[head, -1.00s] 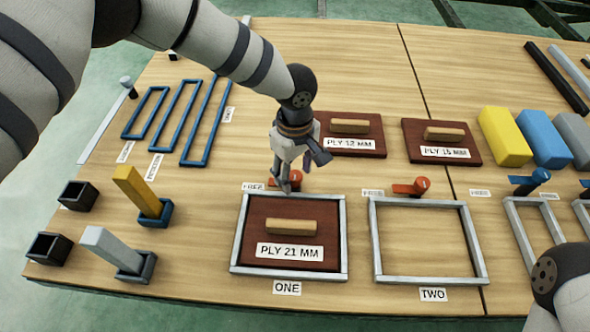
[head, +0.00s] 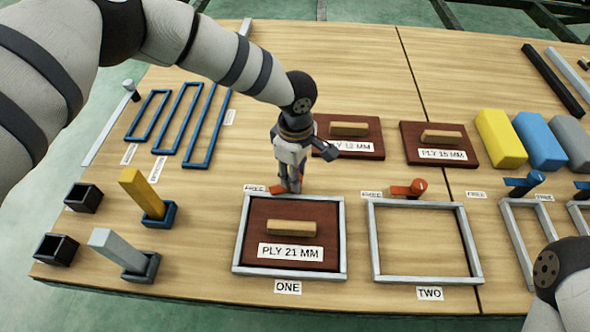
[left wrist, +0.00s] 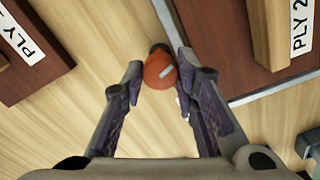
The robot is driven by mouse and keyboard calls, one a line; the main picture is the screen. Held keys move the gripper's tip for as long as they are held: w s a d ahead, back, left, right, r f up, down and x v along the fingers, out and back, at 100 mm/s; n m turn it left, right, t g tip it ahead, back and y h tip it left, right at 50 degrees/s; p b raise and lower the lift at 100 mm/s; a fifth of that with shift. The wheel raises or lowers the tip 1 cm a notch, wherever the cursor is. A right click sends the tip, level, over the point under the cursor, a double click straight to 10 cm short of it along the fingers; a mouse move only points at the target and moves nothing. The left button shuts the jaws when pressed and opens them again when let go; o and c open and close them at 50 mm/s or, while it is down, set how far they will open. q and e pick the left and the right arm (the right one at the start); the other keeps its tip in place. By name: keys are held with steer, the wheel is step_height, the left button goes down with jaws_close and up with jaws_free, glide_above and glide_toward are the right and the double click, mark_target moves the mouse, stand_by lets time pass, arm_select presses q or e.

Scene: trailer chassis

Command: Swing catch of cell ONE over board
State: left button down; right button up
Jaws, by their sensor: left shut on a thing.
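The board marked PLY 21 MM (head: 258,233) lies inside the grey frame of cell ONE (head: 237,235). The red-orange catch of cell ONE (head: 276,189) is at the frame's far edge, by a FREE label. My left gripper (head: 291,187) points down at it and hides most of it in the head view. In the left wrist view the catch's round orange knob (left wrist: 158,70) sits between the two finger ends, and the gripper is shut on it. My right gripper is out of view.
Cell TWO (head: 376,245) is an empty frame to the right, with its own red catch (head: 417,187). Boards marked 12 MM (head: 365,130) and 15 MM (head: 462,132) lie behind. Blue frames (head: 205,135) and upright posts in holders (head: 156,211) stand to the left.

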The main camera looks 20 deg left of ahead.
arm_select(q)
steer(key=n+p, duration=0.1)
steer(key=n, duration=0.2)
steer(key=shift+r+n, duration=0.1)
steer(key=shift+n, duration=0.2)
steer(key=n+p, duration=0.1)
steer(key=n, duration=0.2)
steer(key=shift+n, duration=0.3)
steer(key=n+p, duration=0.1)
steer(key=n, duration=0.2)
steer(key=shift+n+p, duration=0.7)
steer(key=shift+n, duration=1.1)
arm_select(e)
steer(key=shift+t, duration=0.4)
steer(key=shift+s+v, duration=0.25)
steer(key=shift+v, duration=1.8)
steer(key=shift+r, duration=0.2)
arm_select(q)
steer(key=c, duration=1.2)
jaws_free()
steer(key=shift+c, duration=0.2)
